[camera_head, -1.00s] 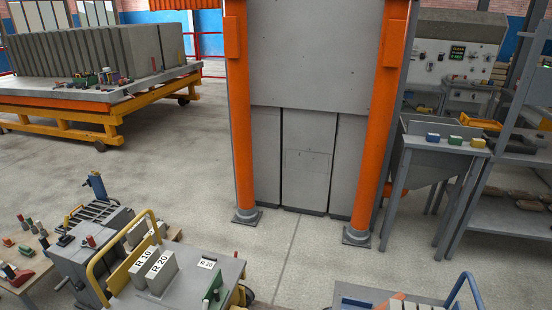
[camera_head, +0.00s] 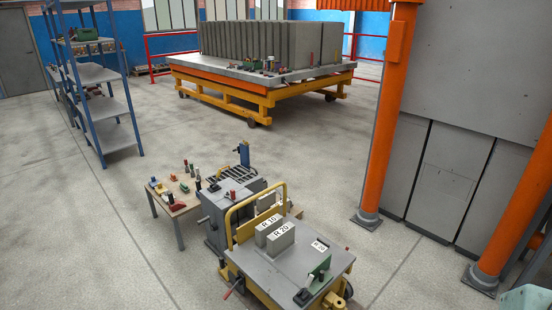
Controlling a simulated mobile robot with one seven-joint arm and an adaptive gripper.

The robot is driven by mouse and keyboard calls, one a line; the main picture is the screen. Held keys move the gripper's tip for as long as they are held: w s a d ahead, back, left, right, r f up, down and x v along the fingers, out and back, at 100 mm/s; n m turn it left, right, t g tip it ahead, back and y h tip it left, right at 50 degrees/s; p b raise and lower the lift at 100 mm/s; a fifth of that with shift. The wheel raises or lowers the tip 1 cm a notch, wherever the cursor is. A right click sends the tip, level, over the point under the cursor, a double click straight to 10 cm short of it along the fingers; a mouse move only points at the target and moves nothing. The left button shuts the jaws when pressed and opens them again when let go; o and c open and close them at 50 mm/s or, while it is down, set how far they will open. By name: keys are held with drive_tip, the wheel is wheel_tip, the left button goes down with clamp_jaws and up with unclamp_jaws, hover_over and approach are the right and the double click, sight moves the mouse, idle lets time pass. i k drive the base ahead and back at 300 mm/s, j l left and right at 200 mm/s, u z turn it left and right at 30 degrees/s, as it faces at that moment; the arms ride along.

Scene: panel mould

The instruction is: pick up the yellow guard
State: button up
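No thing in view can be told for sure as the yellow guard. A bent yellow tube (camera_head: 232,210) stands as a hoop on a grey cart (camera_head: 262,268) at the lower middle of the head view. My gripper is not in view.
Grey blocks marked R 10 and R 20 (camera_head: 281,240) stand on the cart. A yellow-framed trolley (camera_head: 262,99) carries concrete panels behind. A blue shelf (camera_head: 106,105) is at the left. Orange posts (camera_head: 385,125) flank the grey mould at the right. The left floor is clear.

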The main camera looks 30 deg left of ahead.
sight(160, 191)
drive_tip(key=u, duration=2)
drive_tip(key=i+j+u, duration=0.1)
drive_tip(key=i+u, duration=0.35)
drive_tip(key=i, duration=3.2)
drive_tip(key=i+j+z, duration=0.1)
drive_tip(key=i+z, duration=0.15)
drive_tip(key=i, duration=0.25)
drive_tip(key=i+j+z, duration=0.25)
drive_tip(key=i, duration=0.25)
drive_tip(key=i+j+z, duration=0.1)
drive_tip(key=i+z, duration=0.2)
drive_tip(key=i+j+z, duration=0.15)
drive_tip(key=i+z, duration=0.15)
drive_tip(key=i, duration=0.05)
